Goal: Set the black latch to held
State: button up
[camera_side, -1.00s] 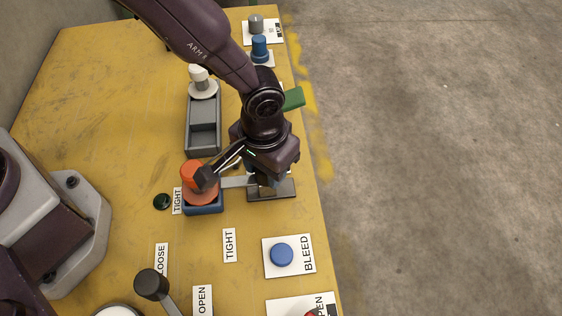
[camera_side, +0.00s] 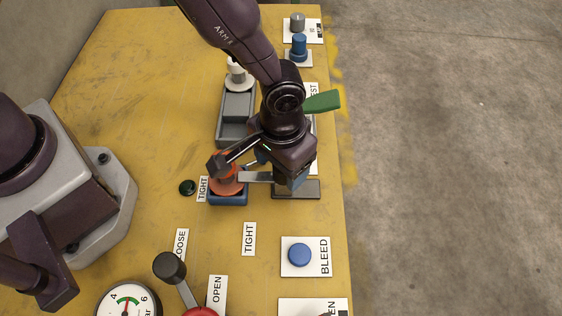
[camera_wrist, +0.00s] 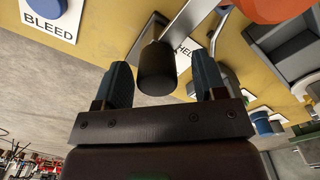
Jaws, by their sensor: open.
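In the wrist view, the black latch knob (camera_wrist: 157,68) is a dark cylinder beside a pale metal bar (camera_wrist: 188,18) and a partly hidden label reading "HEL". My gripper (camera_wrist: 162,80) is open, its two blue fingers on either side of the knob with a gap at each side. In the side view, my gripper (camera_side: 292,181) points down over a dark plate (camera_side: 309,190) and hides the knob. The metal bar (camera_side: 256,176) runs from the plate to the orange flanged spool (camera_side: 226,187), which sits in a blue holder (camera_side: 229,199).
A grey tray (camera_side: 234,121) and a green handle (camera_side: 323,102) lie behind my gripper. A blue button (camera_side: 300,255) marked BLEED and a dark-knobbed lever (camera_side: 169,266) are in front. The table's right edge is close. Yellow table around the TIGHT label (camera_side: 249,239) is clear.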

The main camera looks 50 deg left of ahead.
aim_at(264, 176)
notch_tip(264, 176, up, 12)
jog(key=shift+r, duration=0.2)
dwell(0.4)
jog(key=s+a+r+t, duration=0.2)
jog(key=s+a+r, duration=0.3)
jog(key=a+r, duration=0.3)
jog(key=s+a+r+t, duration=0.3)
jog(key=s+a+r, duration=0.3)
jog(key=a, duration=0.9)
notch_tip(264, 176, up, 2)
jog(key=shift+a+r+t, duration=0.25)
jog(key=shift+a+t, duration=0.05)
jog(key=shift+a, duration=0.05)
